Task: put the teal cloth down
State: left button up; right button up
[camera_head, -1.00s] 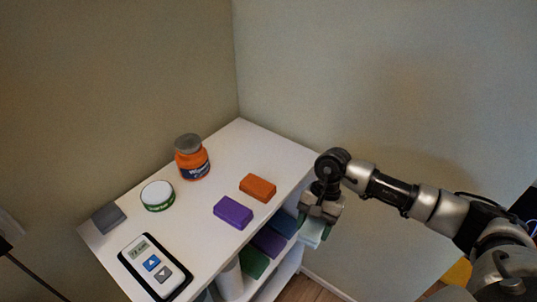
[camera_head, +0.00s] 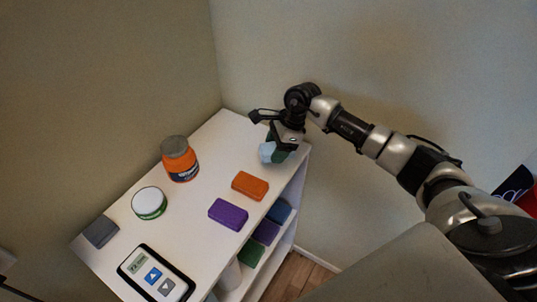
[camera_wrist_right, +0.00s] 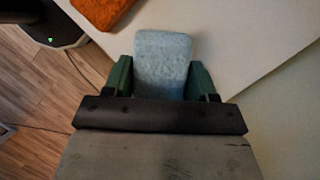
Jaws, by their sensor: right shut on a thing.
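The teal cloth, a pale blue folded block, is in my right gripper. It shows in the head view (camera_head: 266,151) near the far right corner of the white shelf top (camera_head: 222,135), and in the right wrist view (camera_wrist_right: 162,55). My right gripper (camera_head: 274,149) is shut on it; in the wrist view its green fingers (camera_wrist_right: 160,82) hold both sides of the cloth. I cannot tell whether the cloth touches the top or is just above it. My left gripper is out of view.
On the top are an orange block (camera_head: 250,185), a purple block (camera_head: 228,214), an orange jar (camera_head: 180,160), a white-lidded tin (camera_head: 149,203), a grey block (camera_head: 101,231) and a control unit (camera_head: 157,275). Folded coloured items sit on the shelf below. Walls stand behind.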

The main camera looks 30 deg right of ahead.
aim_at(269, 166)
jog(key=shift+w+a+f, duration=0.55)
jog(key=shift+w+a, duration=0.1)
jog(key=shift+a+f, duration=0.1)
jog(key=shift+f, duration=0.2)
notch_tip(269, 166, down, 3)
jog(key=shift+f+p, duration=0.15)
jog(key=shift+p, duration=0.6)
jog(key=shift+f, duration=0.25)
jog(key=shift+f+b, duration=0.1)
jog(key=shift+b, duration=0.2)
jog(key=o, duration=0.8)
